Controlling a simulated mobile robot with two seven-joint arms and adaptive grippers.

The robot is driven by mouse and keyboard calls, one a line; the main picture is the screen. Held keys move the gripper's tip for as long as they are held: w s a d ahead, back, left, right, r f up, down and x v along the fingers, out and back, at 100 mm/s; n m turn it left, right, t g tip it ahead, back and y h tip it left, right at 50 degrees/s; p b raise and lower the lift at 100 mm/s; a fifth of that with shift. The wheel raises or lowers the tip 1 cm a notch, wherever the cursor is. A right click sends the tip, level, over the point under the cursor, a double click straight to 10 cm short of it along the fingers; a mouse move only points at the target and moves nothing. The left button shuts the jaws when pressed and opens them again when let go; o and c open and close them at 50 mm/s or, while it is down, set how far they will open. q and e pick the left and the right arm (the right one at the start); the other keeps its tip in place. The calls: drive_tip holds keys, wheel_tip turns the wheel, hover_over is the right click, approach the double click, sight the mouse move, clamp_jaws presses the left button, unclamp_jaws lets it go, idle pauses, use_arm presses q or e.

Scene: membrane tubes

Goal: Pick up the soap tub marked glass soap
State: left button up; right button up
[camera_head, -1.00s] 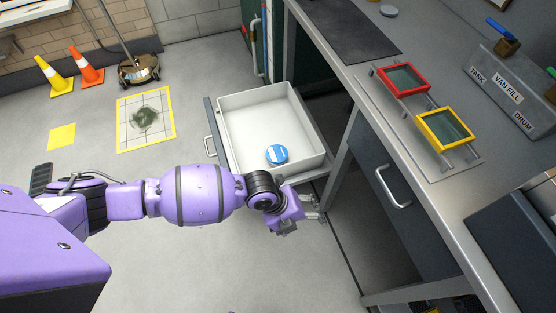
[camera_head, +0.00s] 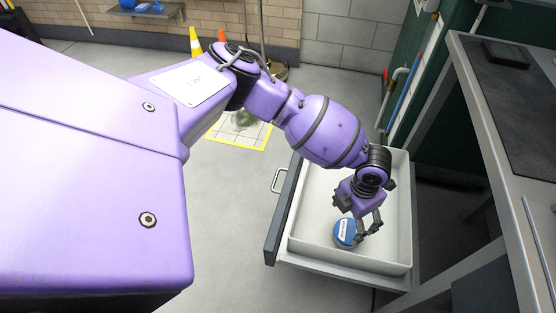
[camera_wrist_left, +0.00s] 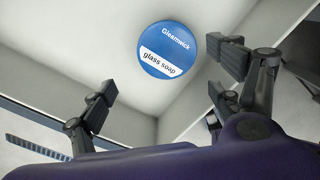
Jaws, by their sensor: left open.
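The soap tub (camera_head: 345,233) is a round tub with a blue lid, inside the open white drawer. In the left wrist view its lid (camera_wrist_left: 167,48) reads "Gleamwick" and has a white band marked "glass soap". My left gripper (camera_head: 362,228) is over the drawer, close to the tub. In the left wrist view the left gripper's fingers (camera_wrist_left: 168,82) are spread wide, with the tub ahead of and between their tips and nothing held. The gripper partly hides the tub's right side in the head view. My right gripper is out of view.
The drawer (camera_head: 318,248) is pulled out, with raised walls around the tub and a handle (camera_head: 278,181) on its front. A grey bench (camera_head: 490,140) stands to the right. Open floor lies left of the drawer; cones (camera_head: 195,44) stand farther back.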

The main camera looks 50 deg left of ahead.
sight(349, 229)
use_arm(q)
wheel_tip(349, 229, down, 3)
drive_tip(key=shift+r+b, duration=0.2)
drive_tip(key=shift+b, duration=0.1)
drive_tip(key=shift+s+f, duration=0.1)
drive_tip(key=shift+f, duration=0.6)
drive_tip(key=f, duration=0.1)
drive_tip(key=f+b, duration=0.1)
drive_tip(key=f, duration=0.1)
drive_tip(key=w+d+f+b, duration=0.1)
drive_tip(key=f, duration=0.1)
drive_tip(key=shift+r, duration=0.15)
drive_tip(key=shift+c, duration=0.7)
drive_tip(key=c, duration=1.3)
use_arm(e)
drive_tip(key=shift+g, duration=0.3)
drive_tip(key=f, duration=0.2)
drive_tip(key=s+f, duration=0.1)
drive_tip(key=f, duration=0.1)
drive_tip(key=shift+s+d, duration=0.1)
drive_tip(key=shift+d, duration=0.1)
